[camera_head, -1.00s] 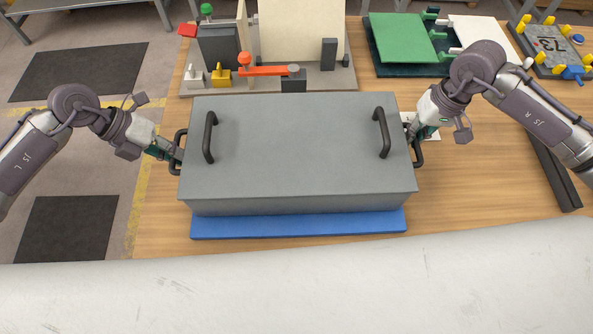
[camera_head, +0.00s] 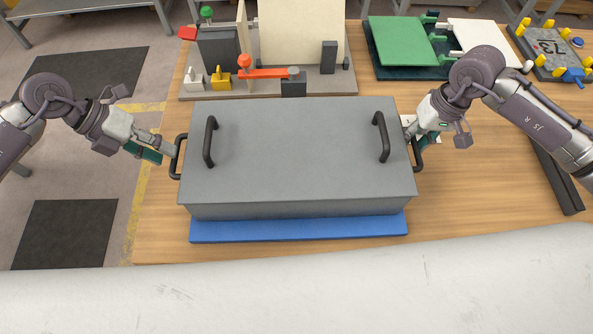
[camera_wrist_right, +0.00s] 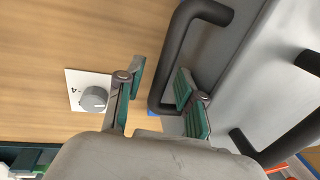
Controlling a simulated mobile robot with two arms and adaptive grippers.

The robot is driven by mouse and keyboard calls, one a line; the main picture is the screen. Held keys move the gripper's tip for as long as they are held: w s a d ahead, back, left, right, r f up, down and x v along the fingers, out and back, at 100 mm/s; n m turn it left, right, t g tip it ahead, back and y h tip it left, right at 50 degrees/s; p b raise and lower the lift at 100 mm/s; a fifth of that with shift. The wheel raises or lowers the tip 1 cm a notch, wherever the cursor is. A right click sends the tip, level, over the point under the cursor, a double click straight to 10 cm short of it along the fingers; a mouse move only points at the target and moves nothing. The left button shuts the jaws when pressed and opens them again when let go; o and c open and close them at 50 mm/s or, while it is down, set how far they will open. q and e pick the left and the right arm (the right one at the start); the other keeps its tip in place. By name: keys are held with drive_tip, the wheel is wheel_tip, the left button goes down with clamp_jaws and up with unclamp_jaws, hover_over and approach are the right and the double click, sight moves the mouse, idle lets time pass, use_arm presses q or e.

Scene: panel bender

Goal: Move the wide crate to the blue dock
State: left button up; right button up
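The wide crate (camera_head: 295,155) is a grey lidded box with two black handles on top and one on each end. It sits on the blue dock (camera_head: 300,227), whose front edge shows below it. My left gripper (camera_head: 160,151) is open and empty, just left of the crate's left end handle (camera_head: 177,157). My right gripper (camera_head: 414,138) is at the right end handle (camera_head: 418,154). In the right wrist view, my right gripper (camera_wrist_right: 160,95) has its fingers spread, with the dark end handle (camera_wrist_right: 172,58) between them, nearer the right finger.
Behind the crate stands a fixture board (camera_head: 330,83) with clamps and an orange bar. A white card with a grey knob (camera_wrist_right: 94,98) lies by the right handle. A dark bar (camera_head: 556,170) lies far right.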

drive_tip(key=shift+r, duration=0.1)
use_arm(q)
drive_tip(key=v, duration=0.3)
drive_tip(key=shift+a+r, duration=0.2)
drive_tip(key=shift+r, duration=0.1)
use_arm(e)
wheel_tip(320, 180, up, 12)
drive_tip(key=d, duration=0.2)
drive_tip(key=shift+f, duration=0.2)
